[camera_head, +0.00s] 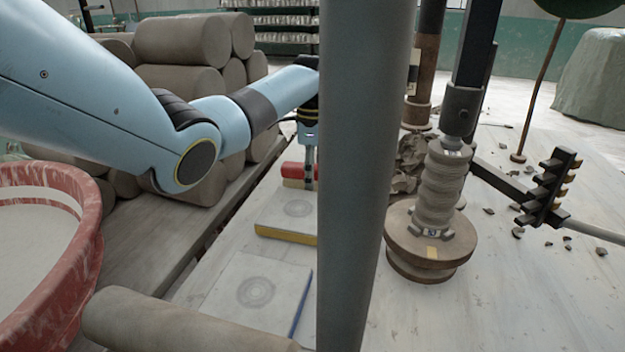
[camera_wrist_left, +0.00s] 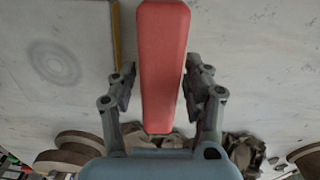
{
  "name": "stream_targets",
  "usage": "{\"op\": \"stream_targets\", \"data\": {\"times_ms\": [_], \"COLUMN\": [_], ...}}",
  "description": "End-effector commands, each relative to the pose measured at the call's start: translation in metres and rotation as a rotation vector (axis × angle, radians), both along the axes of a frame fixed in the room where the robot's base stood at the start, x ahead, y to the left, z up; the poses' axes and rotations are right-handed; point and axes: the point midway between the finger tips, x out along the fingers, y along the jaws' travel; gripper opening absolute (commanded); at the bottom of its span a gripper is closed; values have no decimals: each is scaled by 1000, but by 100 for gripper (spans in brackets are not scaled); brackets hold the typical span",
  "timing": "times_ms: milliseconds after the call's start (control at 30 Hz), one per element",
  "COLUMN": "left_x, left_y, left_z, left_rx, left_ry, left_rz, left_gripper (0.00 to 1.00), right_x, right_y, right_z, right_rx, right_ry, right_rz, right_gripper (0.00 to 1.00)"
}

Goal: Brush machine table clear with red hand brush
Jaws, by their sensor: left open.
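The red hand brush (camera_head: 294,170) lies on the pale machine table (camera_head: 490,310), partly hidden behind my left gripper (camera_head: 309,170). In the left wrist view its long red handle (camera_wrist_left: 163,60) runs between the two fingers of my left gripper (camera_wrist_left: 160,88). The fingers are apart, with a gap on each side of the handle. Grey clay trimmings (camera_head: 408,162) are heaped behind the machine's spindle, and small crumbs (camera_head: 518,232) are scattered on the table at the right. Clay lumps (camera_wrist_left: 243,150) also show in the left wrist view. My right gripper is not in view.
A ribbed clay piece (camera_head: 440,195) stands on a round brown base (camera_head: 430,243). A black toothed holder (camera_head: 550,188) is to its right. Two square plates (camera_head: 290,215) (camera_head: 255,290) lie left of centre. Clay rolls (camera_head: 180,40) and a red tub (camera_head: 85,255) are at the left.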

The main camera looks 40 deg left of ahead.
Motion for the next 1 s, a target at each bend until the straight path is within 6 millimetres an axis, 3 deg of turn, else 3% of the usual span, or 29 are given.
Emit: {"op": "stream_targets", "data": {"times_ms": [200, 533, 833, 1000], "left_x": [0, 0, 0, 1], "left_y": [0, 0, 0, 0], "left_z": [0, 0, 3, 19], "left_rx": [0, 0, 1, 2], "left_ry": [0, 0, -1, -3], "left_rz": [0, 0, 0, 0], "left_gripper": [47, 4, 3, 3], "right_x": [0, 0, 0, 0], "right_y": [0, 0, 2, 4], "right_z": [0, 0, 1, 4], "right_rx": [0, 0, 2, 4], "right_ry": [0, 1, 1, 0], "right_rz": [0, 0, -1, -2], "right_gripper": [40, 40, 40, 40]}}
